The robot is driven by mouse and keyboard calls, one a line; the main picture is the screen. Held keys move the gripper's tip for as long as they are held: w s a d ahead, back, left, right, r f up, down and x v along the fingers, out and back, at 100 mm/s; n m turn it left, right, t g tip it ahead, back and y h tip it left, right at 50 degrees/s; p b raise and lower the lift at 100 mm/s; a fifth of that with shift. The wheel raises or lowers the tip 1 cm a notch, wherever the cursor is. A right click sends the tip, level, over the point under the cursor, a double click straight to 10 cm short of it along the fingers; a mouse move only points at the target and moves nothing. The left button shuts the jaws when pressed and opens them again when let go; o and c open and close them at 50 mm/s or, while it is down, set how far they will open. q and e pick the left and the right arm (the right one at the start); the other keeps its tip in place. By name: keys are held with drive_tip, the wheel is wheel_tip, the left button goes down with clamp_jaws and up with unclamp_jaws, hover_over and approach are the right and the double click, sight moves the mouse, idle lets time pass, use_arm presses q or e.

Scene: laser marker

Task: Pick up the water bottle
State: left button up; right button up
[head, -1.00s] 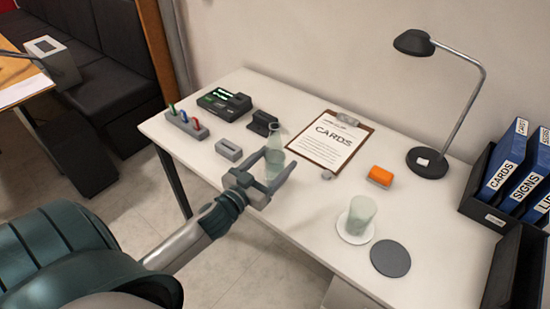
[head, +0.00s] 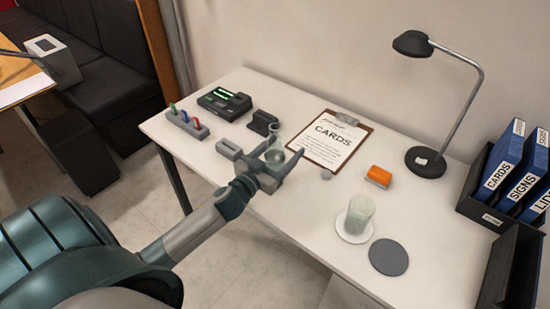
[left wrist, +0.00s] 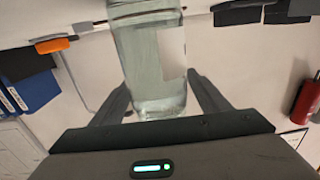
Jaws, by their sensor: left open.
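The water bottle (head: 275,148) is clear glass with a narrow neck and stands upright on the white desk. My left gripper (head: 275,158) is open with its two fingers on either side of the bottle's lower part. In the left wrist view the bottle (left wrist: 152,65) fills the space between the fingers (left wrist: 160,98), with a pale label on its side. A small gap shows between the bottle and the right finger; I cannot tell whether the left finger touches it. My right gripper is not in view.
A clipboard (head: 330,140) lies right of the bottle, with a dark holder (head: 262,123) behind it and a grey block (head: 228,149) to its left.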

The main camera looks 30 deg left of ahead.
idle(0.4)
use_arm(q)
drive_tip(key=c, duration=1.6)
drive_tip(key=shift+r, duration=0.35)
drive_tip(key=s+d+r, duration=0.5)
drive_tip(key=d+r, duration=0.5)
drive_tip(key=shift+d+r, duration=0.15)
drive_tip(key=shift+d, duration=0.1)
idle(0.3)
idle(0.6)
